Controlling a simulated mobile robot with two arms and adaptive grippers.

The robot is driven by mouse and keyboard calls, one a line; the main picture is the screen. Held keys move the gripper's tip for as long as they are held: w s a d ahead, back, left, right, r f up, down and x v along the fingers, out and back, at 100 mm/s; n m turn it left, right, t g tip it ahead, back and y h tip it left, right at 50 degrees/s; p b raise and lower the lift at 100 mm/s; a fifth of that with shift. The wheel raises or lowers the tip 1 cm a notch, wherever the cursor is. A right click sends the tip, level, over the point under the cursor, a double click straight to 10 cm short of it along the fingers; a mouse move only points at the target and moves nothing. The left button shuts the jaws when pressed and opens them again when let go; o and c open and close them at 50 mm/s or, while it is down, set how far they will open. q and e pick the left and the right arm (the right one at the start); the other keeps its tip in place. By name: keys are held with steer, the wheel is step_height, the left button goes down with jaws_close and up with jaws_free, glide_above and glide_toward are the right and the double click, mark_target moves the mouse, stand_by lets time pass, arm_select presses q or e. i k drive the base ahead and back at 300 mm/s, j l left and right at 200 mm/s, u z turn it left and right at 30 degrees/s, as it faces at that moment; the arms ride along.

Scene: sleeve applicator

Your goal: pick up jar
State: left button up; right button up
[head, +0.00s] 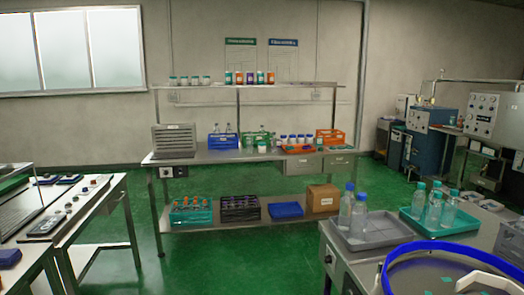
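Several small jars with dark teal lids (189,80) stand in a row at the left of the upper shelf in the head view. Several small white containers with blue lids (292,141) stand on the bench top below. They are too small to tell which is the task's jar. Neither of my grippers is in view, and no jar is seen held.
The steel bench (222,157) stands ahead across open green floor (240,255). Another table (95,205) is at left.

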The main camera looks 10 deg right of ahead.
mark_target(261, 146)
steer(key=i, duration=4.4)
